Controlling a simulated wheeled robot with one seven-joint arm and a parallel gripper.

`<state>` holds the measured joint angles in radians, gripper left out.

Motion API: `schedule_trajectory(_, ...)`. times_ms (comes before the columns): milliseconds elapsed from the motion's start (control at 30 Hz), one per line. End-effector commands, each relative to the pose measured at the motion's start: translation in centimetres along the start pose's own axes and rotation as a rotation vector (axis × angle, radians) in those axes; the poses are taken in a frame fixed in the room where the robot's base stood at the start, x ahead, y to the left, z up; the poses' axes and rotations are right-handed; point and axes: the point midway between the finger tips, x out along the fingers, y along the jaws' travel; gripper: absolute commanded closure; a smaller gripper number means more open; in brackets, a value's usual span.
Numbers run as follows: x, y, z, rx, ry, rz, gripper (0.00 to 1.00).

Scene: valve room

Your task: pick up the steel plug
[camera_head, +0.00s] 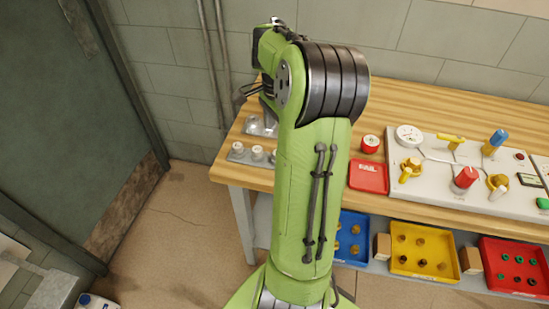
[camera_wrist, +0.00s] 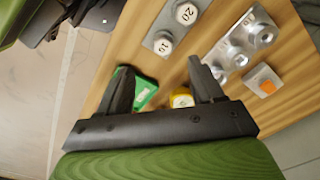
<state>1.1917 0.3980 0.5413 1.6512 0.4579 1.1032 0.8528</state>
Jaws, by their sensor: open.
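In the wrist view, a grey metal holder (camera_wrist: 229,42) near the upper right carries shiny round steel pieces (camera_wrist: 262,38). One of them may be the steel plug; I cannot tell which. My gripper (camera_wrist: 158,74) is open, its two dark fingers apart over the wooden bench, with nothing gripped. The holder lies beyond and to the right of the right fingertip. In the head view, the metal holder (camera_head: 254,127) is at the bench's left end, partly hidden by my arm. My gripper is mostly hidden there behind the arm.
A second rack holds white knobs (camera_wrist: 186,13) marked 20 and 10. A white block with an orange patch (camera_wrist: 264,80), a green item (camera_wrist: 145,92) and a yellow item (camera_wrist: 181,98) are near. A red tray (camera_head: 368,176) and valve panel (camera_head: 440,175) are to the right.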

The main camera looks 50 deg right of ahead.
Motion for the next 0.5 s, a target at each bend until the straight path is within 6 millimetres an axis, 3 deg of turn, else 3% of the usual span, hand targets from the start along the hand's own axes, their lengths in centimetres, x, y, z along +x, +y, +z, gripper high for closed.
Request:
schedule_trajectory(33,1.7,0.1,0.0,0.000,-0.003,0.004,0.34)
schedule_trajectory(100,2.9,0.1,0.0,-0.002,-0.002,0.003,0.34)
schedule_trajectory(267,4.6,0.0,-0.1,-0.002,-0.001,0.001,0.34)
schedule_trajectory(500,8.8,-0.3,-0.6,-0.003,-0.002,0.001,0.34)
